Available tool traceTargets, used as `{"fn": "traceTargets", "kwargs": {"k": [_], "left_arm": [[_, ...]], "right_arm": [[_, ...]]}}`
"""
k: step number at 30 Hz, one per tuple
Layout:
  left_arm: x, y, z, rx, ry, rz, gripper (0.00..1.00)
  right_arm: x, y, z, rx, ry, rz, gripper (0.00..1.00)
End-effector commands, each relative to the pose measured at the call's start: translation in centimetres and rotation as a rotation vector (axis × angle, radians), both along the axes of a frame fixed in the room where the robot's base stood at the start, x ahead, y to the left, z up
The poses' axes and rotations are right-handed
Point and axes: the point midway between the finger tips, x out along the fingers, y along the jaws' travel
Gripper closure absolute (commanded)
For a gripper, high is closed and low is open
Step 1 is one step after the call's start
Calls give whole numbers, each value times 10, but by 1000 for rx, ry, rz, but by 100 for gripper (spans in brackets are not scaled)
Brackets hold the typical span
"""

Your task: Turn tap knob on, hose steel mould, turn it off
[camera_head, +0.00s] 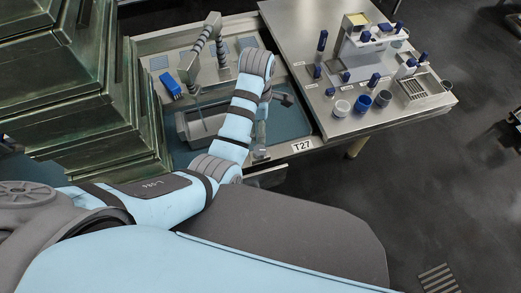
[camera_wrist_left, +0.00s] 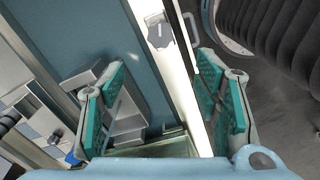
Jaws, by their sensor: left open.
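The steel mould (camera_head: 198,122) sits in the blue-grey sink basin (camera_head: 290,124), partly hidden behind my left arm. In the left wrist view a steel block (camera_wrist_left: 126,112), which looks like the mould, shows partly behind one finger. A dark angular piece (camera_wrist_left: 158,34) on the pale sink edge looks like the tap knob. My left gripper (camera_wrist_left: 160,68) is open, with its two teal pads wide apart and nothing between them. It is above the sink edge, apart from the dark piece. A grey hose with a spray pipe (camera_head: 198,52) stands behind the basin.
A blue brush (camera_head: 170,86) lies left of the pipe. A steel table (camera_head: 300,40) at right carries several blue-capped items and pots. Stacked green-grey steel boxes (camera_head: 85,80) stand close on the left. Dark floor (camera_head: 430,200) is open at lower right.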

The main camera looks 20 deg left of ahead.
Motion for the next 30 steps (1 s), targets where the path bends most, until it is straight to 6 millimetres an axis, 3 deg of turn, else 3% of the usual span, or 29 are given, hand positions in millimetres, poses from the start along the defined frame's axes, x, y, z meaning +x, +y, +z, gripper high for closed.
{"fn": "traceTargets", "kwargs": {"k": [2,5,12,18,22,29,30], "left_arm": [[3,-5,2,1,9,43,43],[2,-4,-14,2,13,51,43],[2,-4,-84,2,13,49,43],[2,-4,-128,2,11,48,43],[2,-3,-137,2,9,48,43],[2,-3,-137,1,8,49,43],[2,-3,-137,1,8,49,49]], "right_arm": [[0,-1,-3,-1,1,1,100],[-1,-2,-7,-2,1,1,100],[-2,-2,-30,-3,4,0,100],[-2,-2,-46,-2,4,0,100],[-2,0,-48,0,4,0,100],[-2,2,-47,3,3,-1,100],[-2,2,-47,3,3,-1,100]]}}
